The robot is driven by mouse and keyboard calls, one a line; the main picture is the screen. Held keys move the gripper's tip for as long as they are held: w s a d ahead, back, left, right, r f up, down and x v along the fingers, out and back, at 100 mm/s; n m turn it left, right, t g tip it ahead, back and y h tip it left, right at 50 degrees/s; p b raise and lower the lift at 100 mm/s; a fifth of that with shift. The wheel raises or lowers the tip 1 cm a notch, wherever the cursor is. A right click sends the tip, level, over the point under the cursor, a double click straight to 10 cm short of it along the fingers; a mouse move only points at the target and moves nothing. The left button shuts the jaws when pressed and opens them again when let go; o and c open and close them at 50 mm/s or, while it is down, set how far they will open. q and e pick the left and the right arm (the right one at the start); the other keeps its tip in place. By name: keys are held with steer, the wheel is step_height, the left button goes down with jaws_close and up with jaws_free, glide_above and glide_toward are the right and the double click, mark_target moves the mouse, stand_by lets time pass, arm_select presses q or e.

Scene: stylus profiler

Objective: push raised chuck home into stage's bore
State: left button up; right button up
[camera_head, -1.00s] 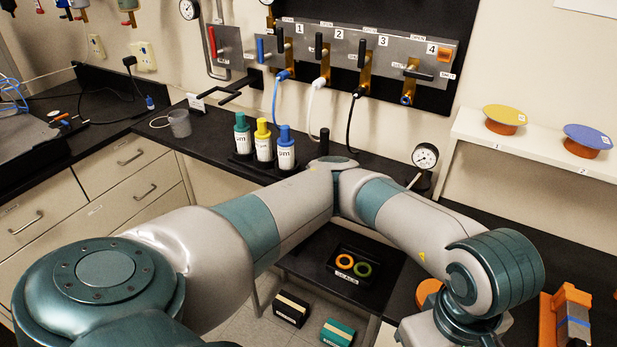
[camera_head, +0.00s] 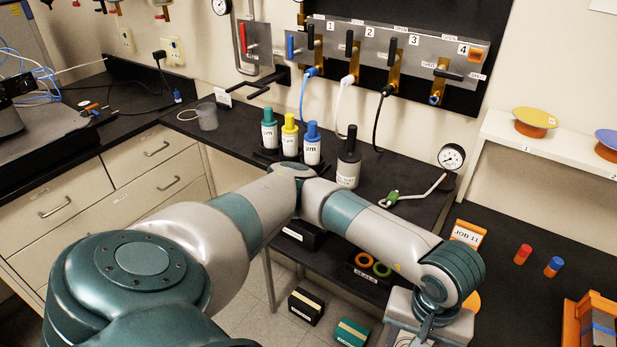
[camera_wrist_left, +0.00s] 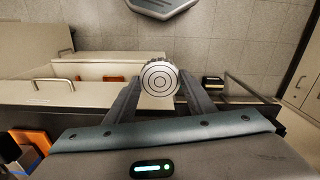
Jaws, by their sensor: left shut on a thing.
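A round pale disc with dark concentric rings, which looks like the chuck (camera_wrist_left: 159,79), is between the two fingertips of my left gripper (camera_wrist_left: 158,88) in the left wrist view. The gripper is shut on it, and its ringed face is toward the wrist camera. In the head view my left gripper (camera_head: 425,328) is low at the right of centre, partly cut off by the bottom edge. The disc cannot be made out clearly there. I cannot pick out the stage or its bore in either view. My right gripper is not in view.
A valve panel (camera_head: 395,62) is on the back wall. Capped bottles (camera_head: 291,144) and a dark bottle (camera_head: 349,167) stand on the back bench. A seals tray (camera_head: 372,268) is beneath my forearm. Red (camera_head: 523,253) and blue (camera_head: 553,266) pegs stand on the right bench.

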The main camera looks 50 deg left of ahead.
arm_select(q)
steer(key=w+a+f+m, duration=0.2)
steer(key=a+f+m, duration=0.3)
steer(key=a+f, duration=0.2)
steer(key=shift+a+f, duration=0.15)
steer(key=shift+a, duration=0.3)
steer(key=shift+s+a, duration=0.1)
